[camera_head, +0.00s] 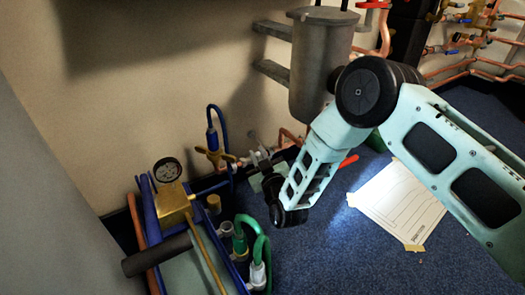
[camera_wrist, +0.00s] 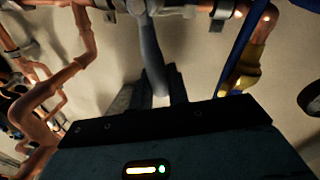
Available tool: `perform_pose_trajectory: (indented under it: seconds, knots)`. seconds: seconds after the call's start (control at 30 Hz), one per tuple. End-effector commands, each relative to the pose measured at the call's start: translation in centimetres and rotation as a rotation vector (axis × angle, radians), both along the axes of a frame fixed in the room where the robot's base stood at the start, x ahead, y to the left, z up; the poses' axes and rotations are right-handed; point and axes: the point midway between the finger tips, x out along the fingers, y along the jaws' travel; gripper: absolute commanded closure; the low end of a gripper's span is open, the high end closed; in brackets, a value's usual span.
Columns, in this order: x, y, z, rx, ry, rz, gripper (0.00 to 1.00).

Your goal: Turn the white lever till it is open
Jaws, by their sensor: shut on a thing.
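The white lever (camera_wrist: 150,45) looks pale grey in the wrist view. It runs down from a metal valve fitting at the top edge to between the two dark fingers of my gripper (camera_wrist: 152,80). The fingers are shut on the lever's lower end. In the head view my gripper (camera_head: 265,165) is low beside the wall pipework, partly hidden by my wrist. The lever cannot be made out clearly there.
Copper pipes (camera_wrist: 80,50) run close on the left, and a brass fitting (camera_wrist: 245,68) with a blue hose is on the right. In the head view, a gauge pump (camera_head: 172,200) stands left, a grey tank (camera_head: 318,65) hangs above, and paper (camera_head: 398,203) lies on the blue floor.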

Motion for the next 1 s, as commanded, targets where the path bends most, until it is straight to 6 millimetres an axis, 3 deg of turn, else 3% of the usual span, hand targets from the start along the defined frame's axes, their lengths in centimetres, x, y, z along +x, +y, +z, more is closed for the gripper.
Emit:
perform_pose_trajectory:
  seconds: [0.43,1.0]
  knots:
    - [-1.7,2.4,-1.4,-0.355,-0.239,0.005,1.0]
    - [-2.9,4.0,-4.9,-0.799,-0.537,0.004,1.0]
